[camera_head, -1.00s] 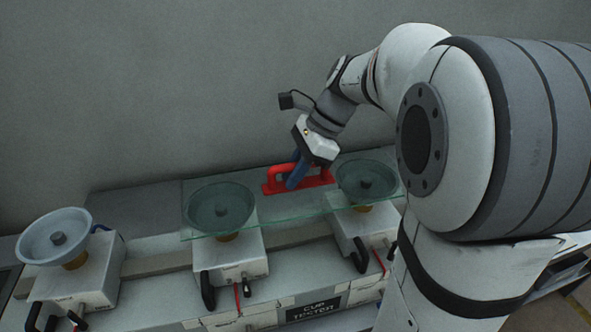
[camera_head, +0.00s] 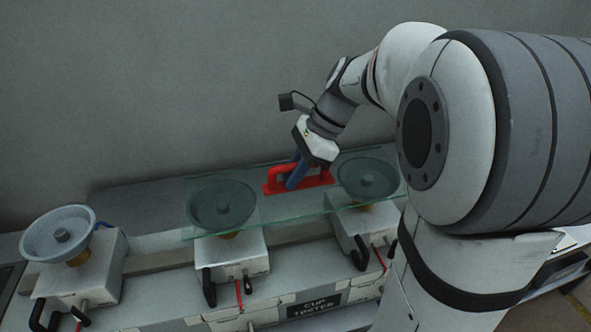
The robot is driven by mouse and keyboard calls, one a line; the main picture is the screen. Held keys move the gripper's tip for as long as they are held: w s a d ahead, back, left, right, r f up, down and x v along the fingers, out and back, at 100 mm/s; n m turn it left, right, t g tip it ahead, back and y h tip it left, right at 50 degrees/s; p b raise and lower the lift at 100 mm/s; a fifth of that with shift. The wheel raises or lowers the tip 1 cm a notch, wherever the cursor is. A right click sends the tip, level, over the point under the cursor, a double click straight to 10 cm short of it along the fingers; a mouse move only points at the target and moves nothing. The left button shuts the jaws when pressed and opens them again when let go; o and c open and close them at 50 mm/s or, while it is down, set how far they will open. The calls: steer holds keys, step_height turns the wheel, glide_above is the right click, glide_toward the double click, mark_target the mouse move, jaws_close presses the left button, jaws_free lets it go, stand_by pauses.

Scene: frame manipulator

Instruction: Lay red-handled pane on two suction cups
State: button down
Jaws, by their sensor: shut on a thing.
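A clear, greenish glass pane (camera_head: 285,211) lies level over the middle suction cup (camera_head: 221,206) and the right suction cup (camera_head: 367,180), both seen through the glass. I cannot tell whether the pane touches the cups or is just above them. Its red handle (camera_head: 279,174) stands on the pane between the two cups. My gripper (camera_head: 294,176), with blue fingers, is shut on the red handle from above. The left suction cup (camera_head: 60,234) is uncovered.
Each cup sits on a pale box with black levers on a long grey bench (camera_head: 150,255). A dark "CUP TESTER" sign (camera_head: 316,303) is at the bench front. A grey wall stands behind. My arm hides the right side.

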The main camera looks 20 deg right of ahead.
steer(key=c, duration=1.3)
jaws_free()
steer(key=shift+s+f, duration=0.1)
